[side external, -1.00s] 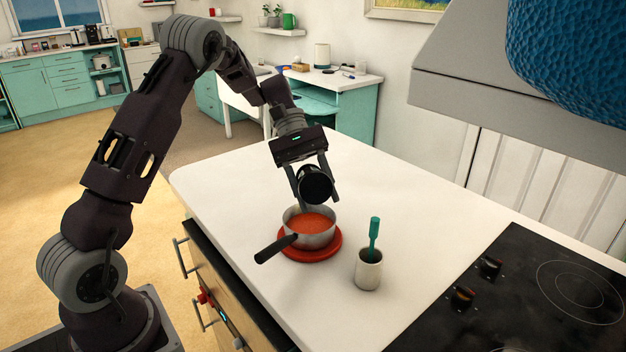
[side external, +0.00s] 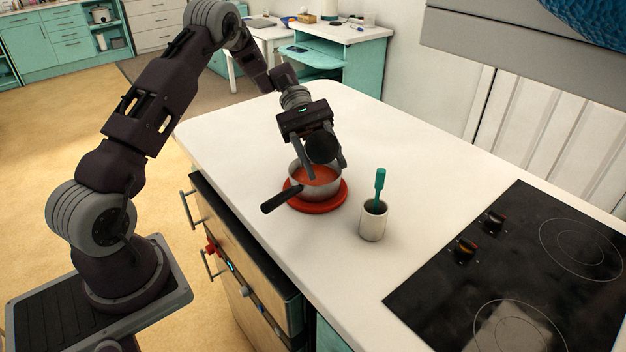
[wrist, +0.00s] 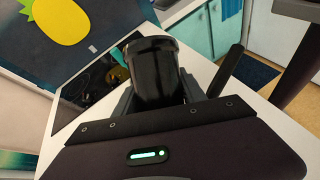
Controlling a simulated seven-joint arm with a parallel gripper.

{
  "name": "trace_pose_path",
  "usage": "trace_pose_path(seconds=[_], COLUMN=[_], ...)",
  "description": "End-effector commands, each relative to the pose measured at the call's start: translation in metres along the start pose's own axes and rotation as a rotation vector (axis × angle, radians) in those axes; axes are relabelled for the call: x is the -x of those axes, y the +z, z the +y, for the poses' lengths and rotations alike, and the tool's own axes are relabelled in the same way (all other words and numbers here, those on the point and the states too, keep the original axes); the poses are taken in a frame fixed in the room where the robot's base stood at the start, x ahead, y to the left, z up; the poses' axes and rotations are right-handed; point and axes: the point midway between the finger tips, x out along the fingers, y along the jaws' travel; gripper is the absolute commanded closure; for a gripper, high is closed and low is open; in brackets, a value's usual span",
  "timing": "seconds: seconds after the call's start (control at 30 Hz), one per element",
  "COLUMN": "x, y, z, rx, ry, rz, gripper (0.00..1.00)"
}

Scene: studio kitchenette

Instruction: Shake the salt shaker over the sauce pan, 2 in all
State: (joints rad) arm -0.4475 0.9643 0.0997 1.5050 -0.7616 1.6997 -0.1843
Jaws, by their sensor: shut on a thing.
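The salt shaker, a glossy black cylinder (side external: 322,147), is held between the fingers of my gripper (side external: 326,166). Its dark round end faces the side camera, so it looks tipped well over. The shaker fills the middle of the wrist view (wrist: 156,75), with a finger on each side. The steel sauce pan (side external: 329,190) holds orange-red sauce and stands on a round red trivet (side external: 313,208). My gripper and the shaker are just above the pan's far side and hide part of it. The pan's black handle (side external: 281,197) points to the front left. No falling salt can be made out.
A pale crock (side external: 373,223) with a teal utensil (side external: 380,185) stands right of the pan. The black cooktop (side external: 510,270) lies further right. The white counter (side external: 400,145) is clear behind the pan. Drawers (side external: 240,262) lie below the front edge.

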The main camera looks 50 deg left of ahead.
Motion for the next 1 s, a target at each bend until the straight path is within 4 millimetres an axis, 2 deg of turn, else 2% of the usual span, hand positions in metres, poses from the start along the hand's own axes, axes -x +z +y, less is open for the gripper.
trace_pose_path(seconds=[0.37,0.7,1.0], x=[0.001,0.013,0.013], y=[0.003,0.029,0.03], z=[0.001,0.007,0.007], rx=[-0.001,-0.001,0.0], ry=[0.0,0.0,-0.001], rz=[0.001,0.001,0.0], gripper=[0.99,0.99,0.99])
